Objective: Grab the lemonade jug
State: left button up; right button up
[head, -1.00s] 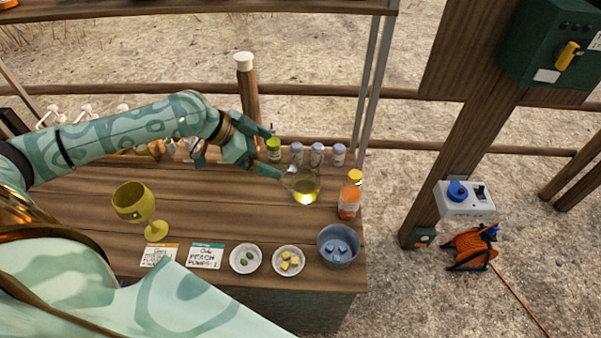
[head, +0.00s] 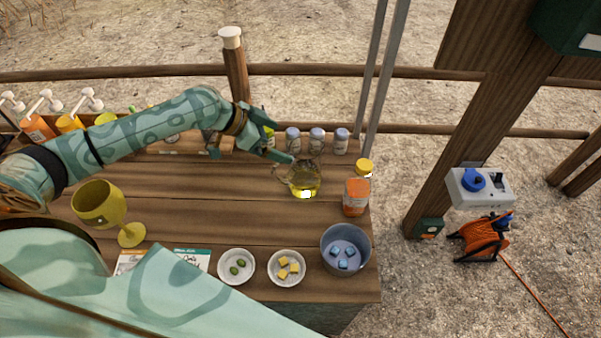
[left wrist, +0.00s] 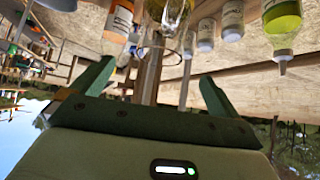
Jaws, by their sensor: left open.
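The lemonade jug (head: 306,184) is clear glass with yellow liquid low in it. It stands on the wooden counter (head: 210,190), with its handle on the left side. My left gripper (head: 283,155) is open and empty just left of and behind the jug, close to the handle. In the left wrist view, the jug (left wrist: 174,14) is at the top, upside down and partly cut off. Its handle loop shows beyond my open left fingers (left wrist: 153,84), with nothing between them. I cannot tell whether a finger touches the jug. My right gripper is not in view.
An orange bottle with a yellow cap (head: 356,196) stands close right of the jug. White jars (head: 316,141) line the back edge. In front are a bucket of blue cubes (head: 362,268), two small bowls (head: 236,281) and a yellow goblet (head: 98,204). The counter front-left of the jug is clear.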

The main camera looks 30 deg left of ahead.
aim_at(301, 150)
pick_arm(q)
jog(key=x, duration=0.4)
jog(key=shift+w+a+f, duration=0.1)
jog(key=shift+w+f, duration=0.05)
jog(key=shift+w, duration=0.05)
jog(key=x, duration=0.5)
jog(key=shift+s+f+b, duration=0.1)
jog(key=shift+f+b, duration=0.1)
jog(key=shift+b, duration=0.2)
jog(key=c, duration=2.1)
jog(key=shift+r, duration=0.15)
